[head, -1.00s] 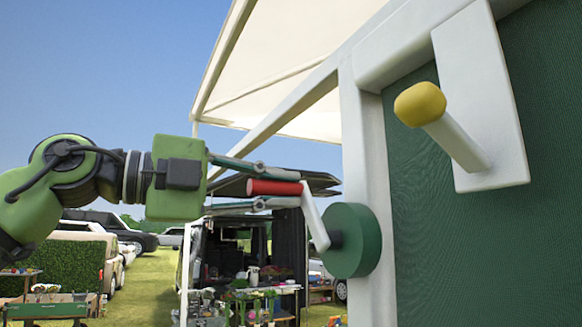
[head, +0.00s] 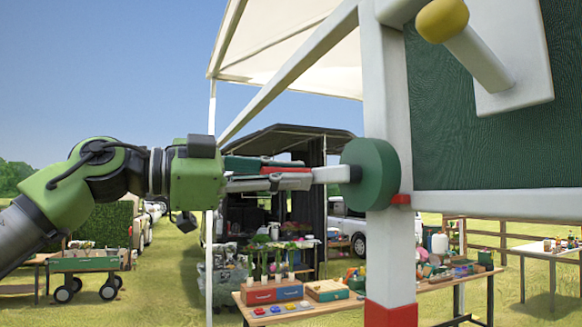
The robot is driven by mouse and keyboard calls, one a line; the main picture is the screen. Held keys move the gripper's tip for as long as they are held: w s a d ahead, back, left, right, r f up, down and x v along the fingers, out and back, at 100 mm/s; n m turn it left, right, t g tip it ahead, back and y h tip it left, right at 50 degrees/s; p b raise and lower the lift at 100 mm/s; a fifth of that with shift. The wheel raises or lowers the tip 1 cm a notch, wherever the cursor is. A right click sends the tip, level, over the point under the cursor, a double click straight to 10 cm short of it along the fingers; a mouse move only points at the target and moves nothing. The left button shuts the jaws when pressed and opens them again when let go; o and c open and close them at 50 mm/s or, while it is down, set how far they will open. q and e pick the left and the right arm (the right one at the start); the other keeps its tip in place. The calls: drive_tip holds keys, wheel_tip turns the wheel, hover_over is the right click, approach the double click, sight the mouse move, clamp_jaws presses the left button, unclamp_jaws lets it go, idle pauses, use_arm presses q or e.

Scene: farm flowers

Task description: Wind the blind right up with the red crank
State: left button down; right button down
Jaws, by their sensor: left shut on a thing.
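The red crank handle (head: 284,168) shows as a small red strip between the fingers of my left gripper (head: 292,178), which is shut on it. The crank's white arm (head: 331,175) runs right from the fingertips to the green drum (head: 370,173) on the white post. The fingers hide most of the handle. The green blind (head: 490,135) hangs to the right of the post, its white bottom bar (head: 500,203) about level with a red mark (head: 401,199) on the post. The blind's top is out of view. My right gripper is not in view.
A white bracket with a yellow-tipped peg (head: 443,20) sticks out in front of the blind. The white post (head: 391,260) has a red band low down. Behind stand a table with boxes (head: 272,293), a green cart (head: 86,261) and a dark stall. Below the bar is open.

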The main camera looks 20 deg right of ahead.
use_arm(q)
wheel_tip(320, 180, down, 2)
drive_tip(key=shift+f+n+b, duration=0.1)
drive_tip(key=shift+n+b, duration=0.3)
drive_tip(key=shift+n, duration=0.8)
drive_tip(key=shift+s+f+b, duration=0.15)
drive_tip(key=shift+f+b, duration=0.15)
drive_tip(key=shift+f, duration=0.3)
drive_tip(key=c, duration=1.9)
unclamp_jaws()
drive_tip(key=shift+a, duration=0.1)
drive_tip(key=a, duration=0.7)
drive_tip(key=s+a, duration=0.1)
drive_tip(key=a, duration=0.3)
drive_tip(key=shift+a, duration=0.35)
